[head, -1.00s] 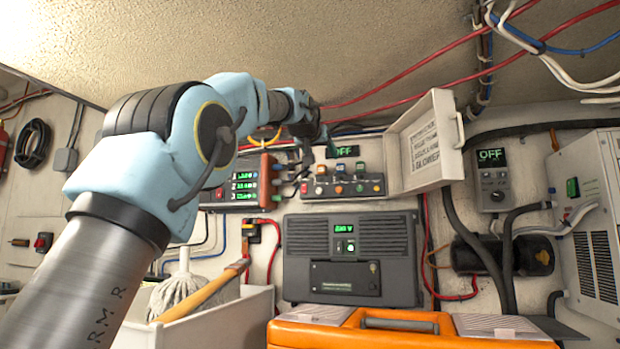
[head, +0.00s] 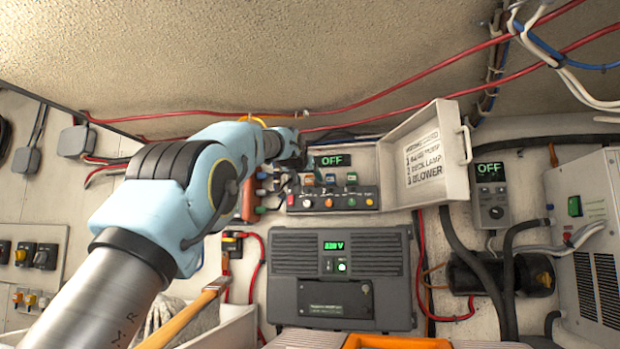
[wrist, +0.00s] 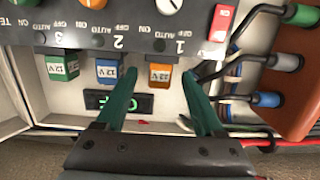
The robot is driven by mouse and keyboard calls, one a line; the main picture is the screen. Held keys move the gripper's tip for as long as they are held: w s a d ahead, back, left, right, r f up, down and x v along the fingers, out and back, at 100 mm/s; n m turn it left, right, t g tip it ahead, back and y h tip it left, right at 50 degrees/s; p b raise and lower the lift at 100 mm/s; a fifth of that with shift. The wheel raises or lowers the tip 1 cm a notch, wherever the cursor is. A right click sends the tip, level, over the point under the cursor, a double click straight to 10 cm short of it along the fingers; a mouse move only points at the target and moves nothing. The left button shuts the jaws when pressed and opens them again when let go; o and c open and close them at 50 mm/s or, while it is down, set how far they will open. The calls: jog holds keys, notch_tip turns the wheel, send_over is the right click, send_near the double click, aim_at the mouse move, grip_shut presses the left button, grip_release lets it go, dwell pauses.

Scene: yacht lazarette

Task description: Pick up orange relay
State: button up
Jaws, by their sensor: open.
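The orange relay (wrist: 160,75) sits in the slot marked 1 of a dark switch panel (wrist: 105,32) in the wrist view. My gripper (wrist: 160,76) is open, with its two green fingers on either side of the orange relay. The fingers look close to its sides; contact cannot be told. A blue relay (wrist: 109,72) and a green relay (wrist: 62,67) sit in slots 2 and 3. In the head view the orange relay (head: 308,180) shows at the left of the row, and my arm's end hides the fingers.
A brown block with green, grey and blue plugs (wrist: 290,60) stands close beside the right finger. A small display (head: 332,161) reads OFF behind the relays. The white lid (head: 425,160) stands open right of the panel. Red cables (head: 400,110) run above.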

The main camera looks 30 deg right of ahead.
aim_at(309, 179)
jog(key=shift+p+x, duration=0.75)
jog(key=shift+x, duration=0.35)
jog(key=shift+w+d, duration=0.3)
jog(key=shift+w, duration=0.1)
jog(key=shift+c, duration=0.2)
grip_shut()
